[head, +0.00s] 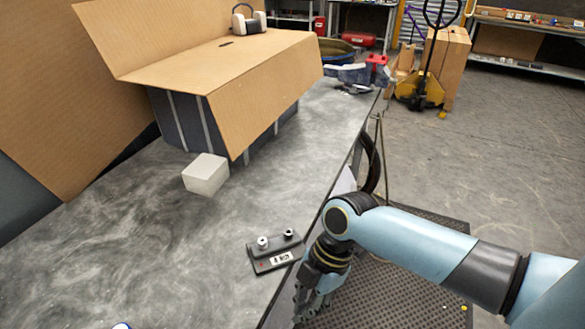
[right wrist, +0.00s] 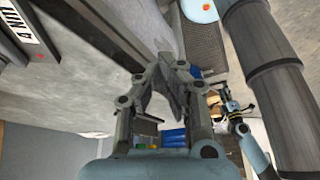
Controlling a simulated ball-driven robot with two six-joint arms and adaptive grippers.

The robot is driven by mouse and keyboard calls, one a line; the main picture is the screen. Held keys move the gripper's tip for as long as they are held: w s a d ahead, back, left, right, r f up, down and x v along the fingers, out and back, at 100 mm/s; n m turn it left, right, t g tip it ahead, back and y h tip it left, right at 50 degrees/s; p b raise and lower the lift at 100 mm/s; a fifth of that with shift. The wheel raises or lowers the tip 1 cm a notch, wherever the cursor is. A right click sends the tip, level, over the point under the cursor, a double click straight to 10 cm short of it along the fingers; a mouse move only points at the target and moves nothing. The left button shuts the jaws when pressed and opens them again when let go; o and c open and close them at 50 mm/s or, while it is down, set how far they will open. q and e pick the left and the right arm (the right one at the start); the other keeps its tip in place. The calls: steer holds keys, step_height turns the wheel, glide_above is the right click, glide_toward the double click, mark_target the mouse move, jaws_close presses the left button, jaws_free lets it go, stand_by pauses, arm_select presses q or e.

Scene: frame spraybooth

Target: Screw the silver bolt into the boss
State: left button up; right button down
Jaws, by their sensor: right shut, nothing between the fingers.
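A dark block (head: 274,262) with a white label and a small red mark lies on the bench near its right edge. Two small metallic round parts stand on it, a silver one on the left (head: 262,242) and one with a dark centre on the right (head: 288,234). Which is the bolt and which the boss is too small to tell. My right gripper (head: 303,312) is shut and empty, pointing down at the bench edge, in front of and right of the block. In the right wrist view its fingers (right wrist: 172,72) meet, and part of the labelled block (right wrist: 20,30) shows top left. My left gripper is not in view.
The grey bench (head: 130,250) is largely clear around the block. A pale box (head: 206,174) stands farther back, before a large open cardboard carton (head: 230,60). A pallet jack (head: 422,90) stands on the floor.

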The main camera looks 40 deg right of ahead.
steer(key=w+a+m+t, duration=0.1)
steer(key=w+a+m, duration=0.1)
steer(key=a+m, duration=0.2)
steer(key=shift+w+a+t, duration=0.3)
steer(key=shift+w+a, duration=0.05)
steer(key=shift+a, duration=0.6)
steer(key=shift+w+a+m+t+h, duration=0.3)
steer(key=shift+w+a+m+h, duration=0.1)
steer(key=shift+w+a+m, duration=0.85)
steer(key=shift+w+a+m+t+h, duration=0.3)
steer(key=shift+w+a+m+h, duration=0.1)
steer(key=shift+w+a+m, duration=0.8)
steer(key=shift+w, duration=0.2)
